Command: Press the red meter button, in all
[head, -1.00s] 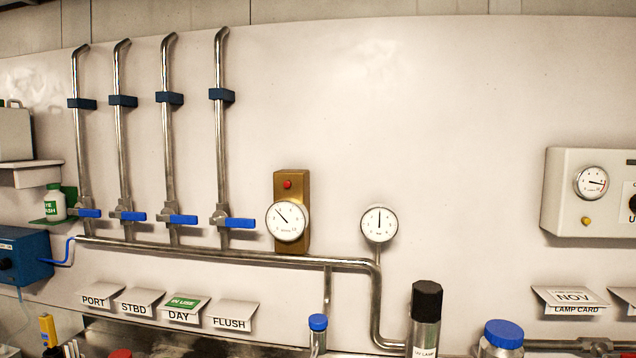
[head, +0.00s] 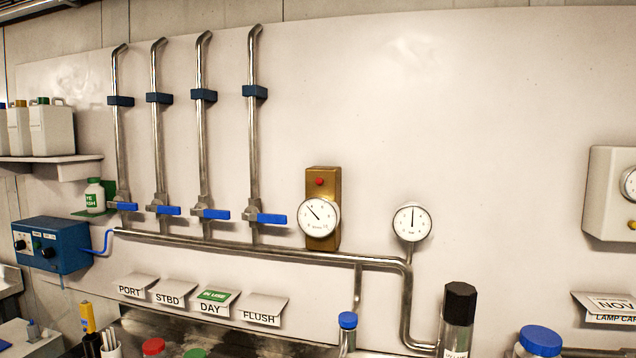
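The red meter button (head: 320,181) sits at the top of a brass-coloured meter box (head: 330,242) on the wall, near the middle of the head view. A round white dial (head: 320,217) is on the same box below the button, its needle pointing to the upper left. Nothing covers the button. Neither of my grippers shows in the view.
Several pipes with blue-handled valves (head: 211,214) stand left of the meter. A second gauge (head: 412,221) is to its right. Label cards (head: 212,302), a black-capped cylinder (head: 458,318) and a blue-capped bottle (head: 539,342) are below. A blue box (head: 50,246) is at left.

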